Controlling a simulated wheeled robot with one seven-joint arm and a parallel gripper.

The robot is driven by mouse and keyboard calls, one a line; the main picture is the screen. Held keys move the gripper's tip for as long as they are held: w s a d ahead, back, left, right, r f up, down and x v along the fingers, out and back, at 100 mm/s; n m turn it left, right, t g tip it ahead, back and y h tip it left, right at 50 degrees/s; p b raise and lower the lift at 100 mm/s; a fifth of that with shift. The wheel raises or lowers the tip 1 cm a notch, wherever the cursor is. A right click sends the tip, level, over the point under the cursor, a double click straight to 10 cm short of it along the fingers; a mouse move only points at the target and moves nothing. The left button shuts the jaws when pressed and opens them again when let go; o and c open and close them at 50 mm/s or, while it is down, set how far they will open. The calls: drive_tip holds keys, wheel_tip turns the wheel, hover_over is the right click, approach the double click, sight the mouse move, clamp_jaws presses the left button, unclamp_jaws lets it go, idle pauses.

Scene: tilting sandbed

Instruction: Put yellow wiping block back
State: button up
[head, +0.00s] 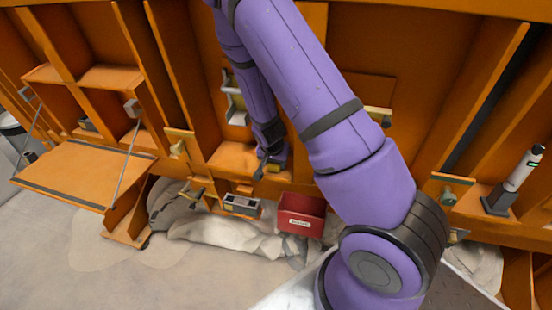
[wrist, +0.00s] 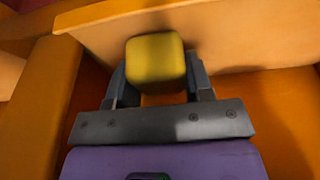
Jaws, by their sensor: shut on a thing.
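The yellow wiping block (wrist: 156,60) shows in the wrist view between the two dark fingers of my gripper (wrist: 156,82). My gripper is shut on it. The block is close to an orange panel behind it; I cannot tell whether it touches the panel or the orange surface below. In the head view my gripper (head: 268,168) is at an orange ledge (head: 225,158) in the middle of the orange wall. The block is small there and mostly hidden by my gripper.
A red bin (head: 302,213) and a grey box (head: 241,206) are below the ledge. An orange fold-down shelf (head: 85,172) hangs at the left. A white and black device (head: 515,180) stands at the right. Orange upright ribs divide the wall around my arm.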

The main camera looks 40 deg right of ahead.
drive_tip(key=shift+f, duration=0.1)
drive_tip(key=o, duration=1)
drive_tip(key=s+a+r+n+y, duration=0.1)
drive_tip(key=s+a+r+n, duration=0.2)
drive_tip(key=r, duration=0.6)
drive_tip(key=s+a+r+t+y, duration=0.1)
drive_tip(key=s+a+r+y, duration=0.2)
drive_tip(key=r, duration=0.7)
drive_tip(key=s+a+r+n, duration=0.2)
drive_tip(key=s+a+r, duration=0.25)
drive_tip(key=r, duration=0.45)
drive_tip(key=s+a+r+n, duration=0.1)
drive_tip(key=s+r, duration=0.3)
drive_tip(key=s, duration=0.1)
drive_tip(key=s+r+n+t, duration=0.1)
drive_tip(key=s+r+n, duration=0.1)
drive_tip(key=s, duration=0.3)
drive_tip(key=s+a+r+n, duration=0.1)
drive_tip(key=s+r+n, duration=0.1)
drive_tip(key=s+r, duration=0.3)
drive_tip(key=shift+s+a+r+h, duration=0.3)
drive_tip(key=shift+s+a, duration=0.05)
drive_tip(key=shift+s, duration=0.15)
